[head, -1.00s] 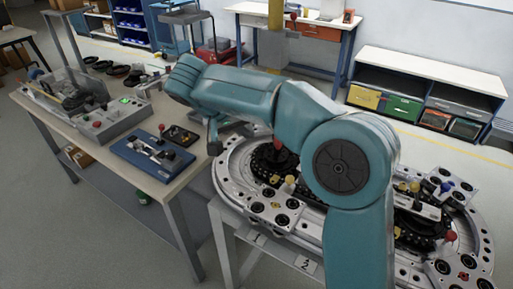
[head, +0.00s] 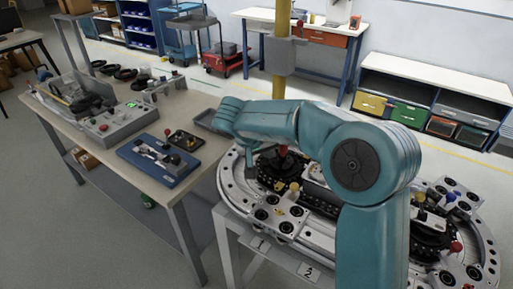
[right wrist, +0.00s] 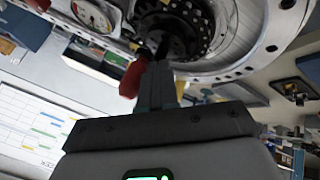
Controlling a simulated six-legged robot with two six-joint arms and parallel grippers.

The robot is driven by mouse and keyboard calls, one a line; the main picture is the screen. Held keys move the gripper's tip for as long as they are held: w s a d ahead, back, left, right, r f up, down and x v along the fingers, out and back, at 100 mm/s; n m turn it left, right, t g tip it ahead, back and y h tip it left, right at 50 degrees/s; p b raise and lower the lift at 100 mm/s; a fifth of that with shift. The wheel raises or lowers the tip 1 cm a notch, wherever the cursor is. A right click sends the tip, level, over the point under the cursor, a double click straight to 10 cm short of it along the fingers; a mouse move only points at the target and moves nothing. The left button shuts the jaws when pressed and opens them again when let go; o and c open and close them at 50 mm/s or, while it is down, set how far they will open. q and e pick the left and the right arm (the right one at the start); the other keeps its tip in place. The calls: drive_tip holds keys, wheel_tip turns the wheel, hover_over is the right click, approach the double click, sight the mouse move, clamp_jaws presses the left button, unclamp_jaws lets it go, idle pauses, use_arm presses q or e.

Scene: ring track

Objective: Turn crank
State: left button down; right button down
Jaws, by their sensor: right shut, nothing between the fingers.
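The crank appears as a red handle (head: 283,151) over a black toothed wheel (head: 268,161) at the left end of the ring track (head: 233,188). My right gripper (head: 251,172) reaches down beside the wheel, left of the red handle, and is partly hidden by my arm. In the right wrist view my right gripper (right wrist: 160,82) is shut and empty. The red handle (right wrist: 131,79) lies just left of the fingers there, and the black wheel (right wrist: 180,28) is beyond their tips. I cannot tell whether fingers and handle touch. My left gripper is not in view.
A bench (head: 68,119) with a grey control box (head: 113,123) and a blue fixture (head: 160,160) stands left of the track. A yellow post (head: 281,40) rises behind it. My right arm covers the track's middle. Bare floor lies at the lower left.

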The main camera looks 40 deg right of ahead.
sight(284, 155)
drive_tip(key=shift+s+d, duration=0.15)
drive_tip(key=shift+d, duration=0.2)
drive_tip(key=s+n+b, duration=0.1)
drive_tip(key=b, duration=0.1)
drive_tip(key=s+d+n+t+b, duration=0.1)
drive_tip(key=b, duration=0.1)
drive_tip(key=shift+f+n+t+y+b, duration=0.3)
drive_tip(key=shift+f+b, duration=0.05)
drive_tip(key=shift+s+d+r+b, duration=0.25)
drive_tip(key=shift+s+d+b, duration=0.1)
drive_tip(key=shift+s, duration=0.05)
drive_tip(key=shift+w, duration=0.15)
drive_tip(key=shift+r, duration=0.1)
